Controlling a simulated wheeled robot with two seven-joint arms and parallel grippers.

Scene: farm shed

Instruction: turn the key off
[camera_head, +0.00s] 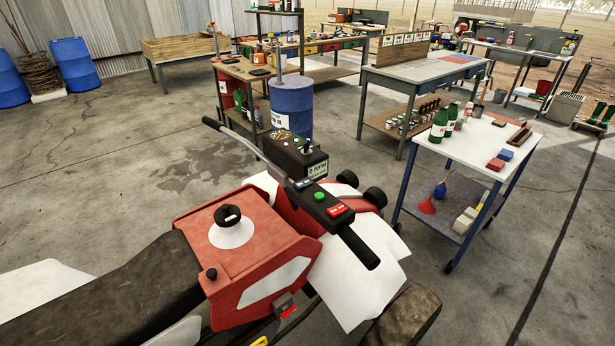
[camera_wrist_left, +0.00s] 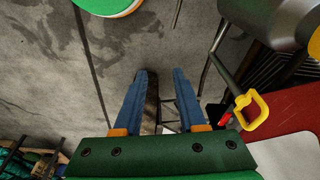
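A red vehicle with handlebars (camera_head: 250,260) and a black seat stands in the foreground of the head view. Its black dashboard (camera_head: 292,150) carries small lights and a small upright piece (camera_head: 307,146), possibly the key; it is too small to tell its position. In the left wrist view, a yellow loop handle (camera_wrist_left: 256,112) with a red tip stands beside a red panel, right of my fingers. My left gripper (camera_wrist_left: 164,75) is open and empty, its blue fingers apart above grey floor. Neither gripper shows in the head view.
The handlebar (camera_head: 290,180) crosses the front of the dashboard. A white-topped cart (camera_head: 470,150) stands right of the vehicle, a blue drum (camera_head: 291,102) behind it. Open concrete floor lies to the left. A dark cylinder (camera_wrist_left: 268,30) is near my left gripper.

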